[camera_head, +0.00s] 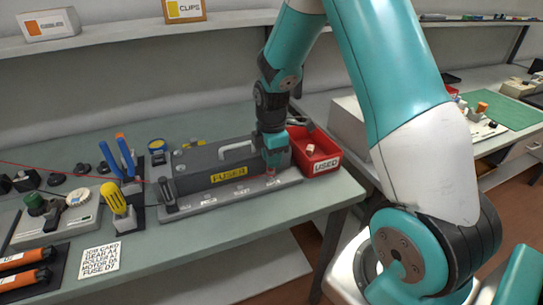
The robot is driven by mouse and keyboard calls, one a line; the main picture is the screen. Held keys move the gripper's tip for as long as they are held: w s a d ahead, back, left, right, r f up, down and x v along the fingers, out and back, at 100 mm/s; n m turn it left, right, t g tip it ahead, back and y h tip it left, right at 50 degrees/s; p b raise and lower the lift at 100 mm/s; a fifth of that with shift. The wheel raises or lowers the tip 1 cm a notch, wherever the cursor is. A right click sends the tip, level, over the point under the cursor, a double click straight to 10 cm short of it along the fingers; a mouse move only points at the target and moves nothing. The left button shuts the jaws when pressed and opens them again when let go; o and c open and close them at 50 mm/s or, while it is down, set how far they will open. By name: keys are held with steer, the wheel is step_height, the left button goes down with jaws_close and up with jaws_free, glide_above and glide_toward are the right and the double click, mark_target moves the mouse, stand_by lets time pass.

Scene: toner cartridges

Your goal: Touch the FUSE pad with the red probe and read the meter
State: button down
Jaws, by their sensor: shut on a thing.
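My gripper (271,160) is pointed down at the right end of the grey fuser unit (213,170), which has a yellow FUSER label. It is shut on a small reddish thing, probably the red probe (270,177), mostly hidden by the fingers. Its tip is close to the light grey strip (205,205) along the unit's front; I cannot tell whether they touch. Small labels on the strip are too small to read surely, so I cannot single out the FUSE pad. A thin red lead (60,168) runs in from the left. I cannot make out a meter or reading.
A red USED bin (318,167) stands right of the unit. Blue-handled pliers (125,155) and a yellow screwdriver (114,200) stand upright at left. A job card (99,257) reading FUSE D7 lies in front.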

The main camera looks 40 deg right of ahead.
step_height(320, 180, up, 7)
steer(key=p, duration=0.6)
stand_by(0.3)
stand_by(0.4)
